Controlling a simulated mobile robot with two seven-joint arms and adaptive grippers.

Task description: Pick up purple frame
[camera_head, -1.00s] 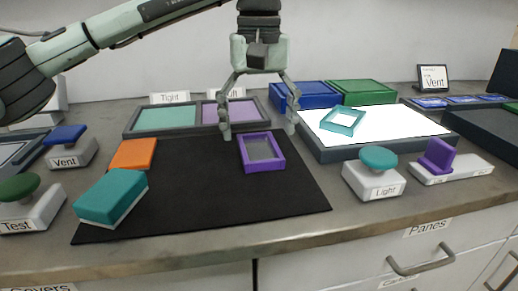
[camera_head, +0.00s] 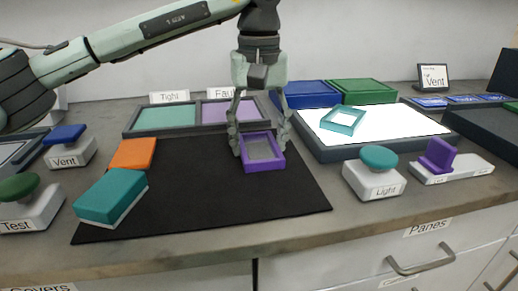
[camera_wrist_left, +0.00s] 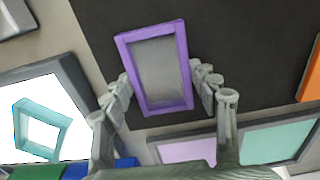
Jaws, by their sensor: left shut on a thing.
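The purple frame (camera_head: 263,152) is a rectangular frame around a grey pane and lies on the black mat (camera_head: 200,205), near the mat's right part. My left gripper (camera_head: 260,145) reaches down over it from behind, with one finger on each long side. I see no clear gap between the frame and the mat. My right gripper is not in view.
A teal block (camera_head: 111,197) and an orange piece (camera_head: 133,154) lie on the mat. Behind stand the Tight tray (camera_head: 129,131) and a lilac compartment beside it. To the right, a teal frame (camera_head: 342,121) lies on a white lit panel (camera_head: 400,122), with the Light button (camera_head: 379,158) in front.

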